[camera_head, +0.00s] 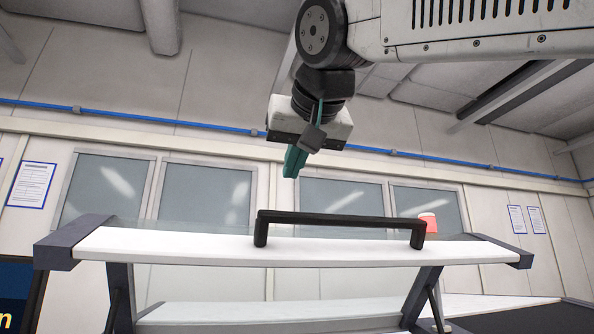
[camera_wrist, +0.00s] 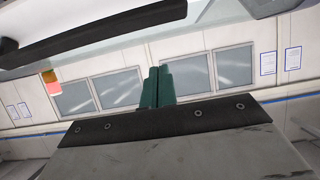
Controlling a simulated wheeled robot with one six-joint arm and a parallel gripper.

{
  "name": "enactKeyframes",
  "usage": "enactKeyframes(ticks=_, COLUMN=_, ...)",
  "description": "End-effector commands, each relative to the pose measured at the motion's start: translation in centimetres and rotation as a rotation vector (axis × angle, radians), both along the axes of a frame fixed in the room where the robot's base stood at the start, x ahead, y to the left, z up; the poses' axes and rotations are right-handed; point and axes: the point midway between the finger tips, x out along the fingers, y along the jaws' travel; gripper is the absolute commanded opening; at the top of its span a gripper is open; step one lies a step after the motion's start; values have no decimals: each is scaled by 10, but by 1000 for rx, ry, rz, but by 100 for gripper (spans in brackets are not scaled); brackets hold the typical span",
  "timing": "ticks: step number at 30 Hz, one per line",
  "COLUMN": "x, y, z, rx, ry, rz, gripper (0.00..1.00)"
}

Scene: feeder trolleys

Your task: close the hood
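The hood (camera_head: 180,244) is raised, with a white front edge, dark end caps and a clear pane behind it. Dark slanted struts show under both ends. A black bar handle (camera_head: 340,219) runs along its front. In the wrist view the handle (camera_wrist: 105,28) crosses the upper left. My gripper (camera_head: 294,163) hangs above the hood, up and left of the handle's middle, apart from it. Its teal fingers lie together with nothing visible between them, as the wrist view (camera_wrist: 158,88) also shows.
A red and white object (camera_head: 428,222) shows behind the hood's right part; its base is hidden. A white lower panel (camera_head: 270,312) lies beneath the hood. A wall with windows (camera_head: 340,196) and posted sheets stands behind. The air around my gripper is clear.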

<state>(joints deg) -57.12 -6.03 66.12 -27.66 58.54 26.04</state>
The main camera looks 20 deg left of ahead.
Motion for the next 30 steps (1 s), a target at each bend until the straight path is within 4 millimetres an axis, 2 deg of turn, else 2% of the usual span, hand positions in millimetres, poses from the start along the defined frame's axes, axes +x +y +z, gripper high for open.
enactKeyframes(ticks=6, x=36, y=21, z=-19, rx=-3, ry=2, rz=-3, gripper=0)
enactKeyframes(ticks=12, x=62, y=37, z=-33, rx=-2, ry=2, rz=-2, gripper=0)
enactKeyframes(ticks=15, x=47, y=28, z=-38, rx=-1, ry=1, rz=0, gripper=0)
enactKeyframes(ticks=21, x=33, y=19, z=-47, rx=-2, ry=1, rz=0, gripper=0)
enactKeyframes(ticks=30, x=30, y=17, z=-50, rx=-2, ry=1, rz=-1, gripper=0)
